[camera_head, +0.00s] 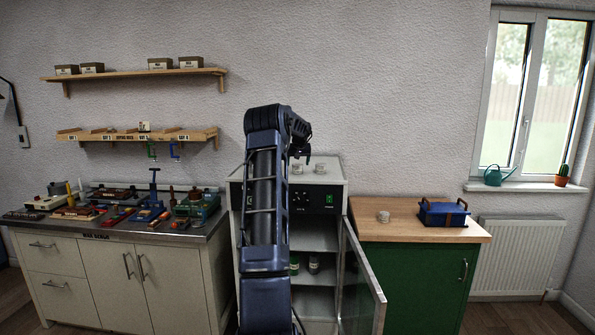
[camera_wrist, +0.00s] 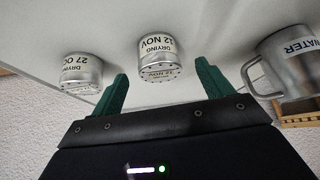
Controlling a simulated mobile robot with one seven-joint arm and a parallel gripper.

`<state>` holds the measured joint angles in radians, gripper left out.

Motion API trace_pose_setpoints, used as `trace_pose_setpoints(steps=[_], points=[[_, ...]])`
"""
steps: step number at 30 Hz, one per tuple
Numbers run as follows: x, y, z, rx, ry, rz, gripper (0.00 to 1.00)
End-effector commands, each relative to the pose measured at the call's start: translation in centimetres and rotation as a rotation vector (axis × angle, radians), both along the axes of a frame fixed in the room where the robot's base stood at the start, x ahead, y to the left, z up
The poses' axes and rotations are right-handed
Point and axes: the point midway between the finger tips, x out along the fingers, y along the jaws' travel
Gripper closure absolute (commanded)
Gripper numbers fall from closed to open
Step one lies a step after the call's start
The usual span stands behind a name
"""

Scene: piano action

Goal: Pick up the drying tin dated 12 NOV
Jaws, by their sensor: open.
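The drying tin dated 12 NOV (camera_wrist: 157,57) is a small round metal tin with a white label. It stands on the pale cabinet top, and its label reads upside down in the wrist view. My gripper (camera_wrist: 161,68) is open, its green fingers spread either side of the tin in that view, with a gap on each side. I cannot tell whether the tips reach alongside it. A similar tin marked 27 OCT (camera_wrist: 82,74) stands left of it. In the head view, my gripper (camera_head: 301,152) is over the cabinet top, where two tins show with unreadable labels.
A metal mug marked WATER (camera_wrist: 288,65) stands close to the right finger in the wrist view. The grey cabinet (camera_head: 333,168) has its door (camera_head: 364,285) open. Another tin (camera_head: 383,216) and a blue box (camera_head: 443,214) stand on the wooden counter at right.

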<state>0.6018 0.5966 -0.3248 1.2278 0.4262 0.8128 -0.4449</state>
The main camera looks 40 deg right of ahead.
Motion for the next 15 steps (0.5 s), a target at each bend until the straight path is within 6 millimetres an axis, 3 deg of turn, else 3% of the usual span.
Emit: trace_pose_setpoints(steps=[9,15], points=[[2.0,-1.4,-3.3,0.002,0.002,0.0,0.21],[2.2,-1.6,-3.6,0.001,0.001,0.0,0.21]])
